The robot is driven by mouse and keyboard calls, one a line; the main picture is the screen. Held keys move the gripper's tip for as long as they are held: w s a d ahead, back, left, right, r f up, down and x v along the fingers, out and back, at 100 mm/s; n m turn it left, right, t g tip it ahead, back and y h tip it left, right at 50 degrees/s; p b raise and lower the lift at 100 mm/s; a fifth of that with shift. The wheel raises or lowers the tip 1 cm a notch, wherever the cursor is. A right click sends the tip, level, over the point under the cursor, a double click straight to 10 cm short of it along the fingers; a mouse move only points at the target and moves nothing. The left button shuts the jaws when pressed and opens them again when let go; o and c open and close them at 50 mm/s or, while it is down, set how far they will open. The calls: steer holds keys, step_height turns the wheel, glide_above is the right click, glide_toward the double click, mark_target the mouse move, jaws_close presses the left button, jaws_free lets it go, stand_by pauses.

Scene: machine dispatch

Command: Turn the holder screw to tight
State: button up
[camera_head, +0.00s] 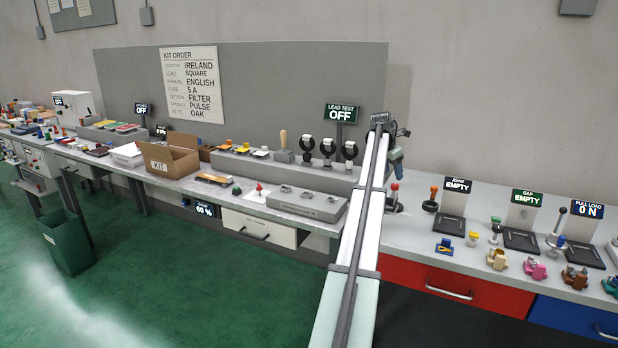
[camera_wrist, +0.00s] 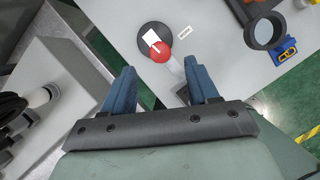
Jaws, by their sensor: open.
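In the wrist view a red ball knob (camera_wrist: 160,54) with a white tab stands on a dark round base (camera_wrist: 150,35). A small printed label, too small to read, lies beside it. The same red knob shows in the head view (camera_head: 394,187), just right of my arm. I cannot tell for certain that this is the holder screw. My gripper (camera_wrist: 160,86) is open, its two blue fingers apart with nothing between them. The knob lies beyond the fingertips, roughly centred between them and apart from them. In the head view my fingers are not clearly visible.
An orange-topped post (camera_head: 431,198) on a dark base and a blue-and-yellow part (camera_head: 445,246) stand to the right. A grey raised block (camera_wrist: 60,75) lies left of my gripper in the wrist view. The grey benchtop around the knob is mostly clear.

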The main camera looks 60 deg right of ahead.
steer(key=v, duration=0.8)
steer(key=w+a+f+m+h, duration=0.1)
steer(key=w+a+f+m, duration=0.1)
steer(key=w, duration=0.7)
steer(key=w+a+f+m+h, duration=0.1)
steer(key=w+a+f+m, duration=0.1)
steer(key=w+f, duration=0.3)
steer(key=w+a+f+m+t, duration=0.1)
steer(key=w+a+f, duration=0.3)
steer(key=w, duration=0.8)
steer(key=shift+w+m+h, duration=0.4)
steer(key=shift+m, duration=0.3)
steer(key=shift+f, duration=0.1)
